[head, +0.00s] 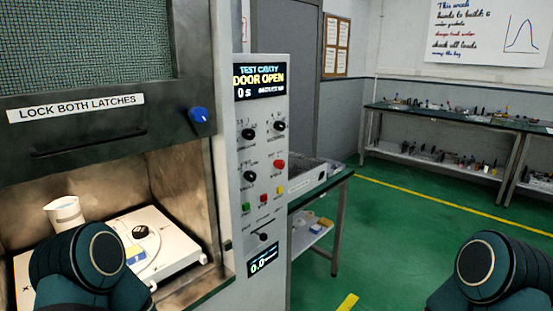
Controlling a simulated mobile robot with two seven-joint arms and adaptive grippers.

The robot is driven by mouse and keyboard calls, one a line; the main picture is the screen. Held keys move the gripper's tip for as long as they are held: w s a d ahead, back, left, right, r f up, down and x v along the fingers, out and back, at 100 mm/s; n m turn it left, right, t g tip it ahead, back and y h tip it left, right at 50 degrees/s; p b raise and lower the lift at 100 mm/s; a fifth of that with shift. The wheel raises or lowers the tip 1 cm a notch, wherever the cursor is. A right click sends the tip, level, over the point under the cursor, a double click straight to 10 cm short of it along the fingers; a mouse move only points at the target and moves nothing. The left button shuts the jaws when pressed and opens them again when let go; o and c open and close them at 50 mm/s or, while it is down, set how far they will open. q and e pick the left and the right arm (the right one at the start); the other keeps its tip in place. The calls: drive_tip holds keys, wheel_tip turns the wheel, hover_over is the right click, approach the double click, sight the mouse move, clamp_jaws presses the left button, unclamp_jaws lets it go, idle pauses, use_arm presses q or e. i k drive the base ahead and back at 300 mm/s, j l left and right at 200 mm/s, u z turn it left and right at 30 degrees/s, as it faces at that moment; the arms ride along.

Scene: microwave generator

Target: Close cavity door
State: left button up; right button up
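The cavity door (100,118) is a dark-framed panel with a green mesh window, a "LOCK BOTH LATCHES" label and a slot-like dark bar low on it. It stands above the open cavity (170,180). A blue latch knob (198,115) is at its lower right; no second latch is in view. The control panel display (259,80) reads "DOOR OPEN". Inside the cavity are a white tray (185,245), a white beaker (64,213) and a small black object (140,231). Only links of my two arms show at the bottom; neither gripper is in view.
The control panel (262,150) with knobs and buttons stands right of the cavity. A side bench (335,178) is beyond it. A long bench (450,114) with small items runs along the back wall. The green floor (400,220) between them is clear.

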sight(44, 134)
drive_tip(key=u, duration=1.25)
